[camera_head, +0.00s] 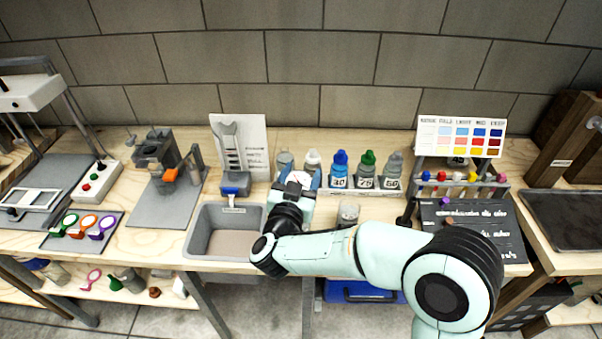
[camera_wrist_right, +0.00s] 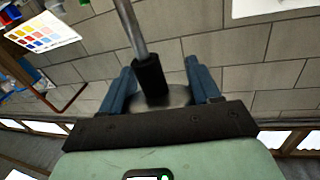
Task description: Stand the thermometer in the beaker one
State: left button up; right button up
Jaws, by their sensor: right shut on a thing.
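My right gripper (camera_head: 300,180) is above the table's back middle, in front of the bottle row. In the right wrist view its two blue fingers (camera_wrist_right: 160,78) are shut on the thermometer (camera_wrist_right: 150,78), gripping its round grey head, with the black collar and metal stem pointing away past the fingertips. In the head view my gripper and wrist mostly hide the thermometer. A small clear beaker (camera_head: 348,211) stands on the table just right of my gripper, apart from it; its lower part is close behind my arm. My left gripper is not in view.
Several dropper bottles (camera_head: 340,170) stand in a labelled rack behind my gripper. A grey bin (camera_head: 195,240) is left of it. A colour chart (camera_head: 462,136), a rack of coloured pieces (camera_head: 460,180) and a dark board (camera_head: 480,225) are right. My arm crosses the front.

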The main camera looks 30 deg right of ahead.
pick_arm(q)
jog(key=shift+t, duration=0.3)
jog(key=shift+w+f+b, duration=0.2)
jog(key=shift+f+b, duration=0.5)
jog(key=shift+b, duration=0.05)
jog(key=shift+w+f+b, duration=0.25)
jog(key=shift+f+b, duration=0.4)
jog(key=shift+b, duration=0.15)
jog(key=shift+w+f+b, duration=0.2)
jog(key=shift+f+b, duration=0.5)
jog(key=shift+b, duration=0.05)
pick_arm(e)
notch_tip(320, 180, down, 7)
jog(key=o, duration=1.1)
jog(key=shift+o, duration=0.2)
jog(key=v, duration=1.3)
jog(key=shift+a, duration=0.2)
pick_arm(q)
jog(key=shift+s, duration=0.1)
pick_arm(e)
jog(key=shift+s+f, duration=0.1)
